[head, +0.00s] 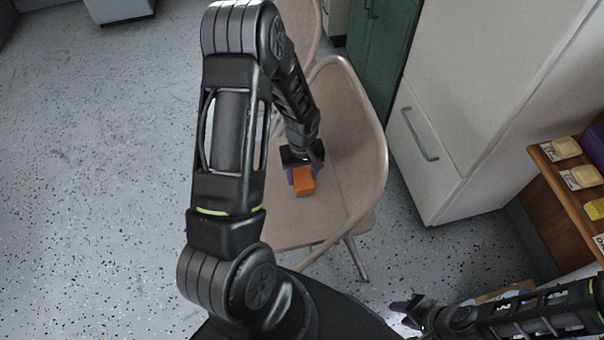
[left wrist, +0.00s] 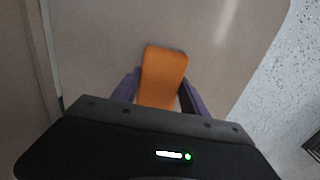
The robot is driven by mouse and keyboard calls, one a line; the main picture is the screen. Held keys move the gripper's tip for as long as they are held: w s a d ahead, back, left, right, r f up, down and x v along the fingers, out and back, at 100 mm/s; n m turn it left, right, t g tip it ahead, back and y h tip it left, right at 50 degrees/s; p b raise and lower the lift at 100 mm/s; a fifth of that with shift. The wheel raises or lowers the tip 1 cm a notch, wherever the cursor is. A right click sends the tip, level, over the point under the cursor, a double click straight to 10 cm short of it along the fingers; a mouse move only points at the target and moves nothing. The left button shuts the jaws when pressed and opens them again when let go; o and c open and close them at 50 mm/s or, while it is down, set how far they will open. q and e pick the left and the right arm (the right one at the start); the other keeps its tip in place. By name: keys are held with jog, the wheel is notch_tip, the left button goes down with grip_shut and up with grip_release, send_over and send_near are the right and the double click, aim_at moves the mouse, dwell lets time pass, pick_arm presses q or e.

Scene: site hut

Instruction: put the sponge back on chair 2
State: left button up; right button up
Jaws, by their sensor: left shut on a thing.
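An orange block, the sponge (head: 303,181), is at the seat of the nearer beige chair (head: 345,150). My left gripper (head: 300,172) points down over this seat and is shut on the sponge. In the left wrist view the sponge (left wrist: 163,75) sits between the two purple fingers (left wrist: 160,92), with the beige seat (left wrist: 100,35) behind it. I cannot tell whether the sponge touches the seat. No number shows on the chair. My right gripper (head: 408,308) is low at the right, away from the chair; its jaws are too small and dark to read.
A second beige chair (head: 301,22) stands behind the first, partly hidden by my left arm. A white cabinet (head: 465,100) and a green cabinet (head: 376,50) stand to the right. A wooden shelf (head: 560,190) with several small items is at the right edge. The speckled floor at left is clear.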

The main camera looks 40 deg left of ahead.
pick_arm(q)
jog(key=shift+f+b, duration=0.35)
jog(key=shift+f, duration=0.1)
jog(key=o, duration=1.3)
jog(key=shift+r, duration=0.15)
notch_tip(320, 180, up, 8)
jog(key=shift+f+p, duration=0.25)
jog(key=shift+p, duration=0.45)
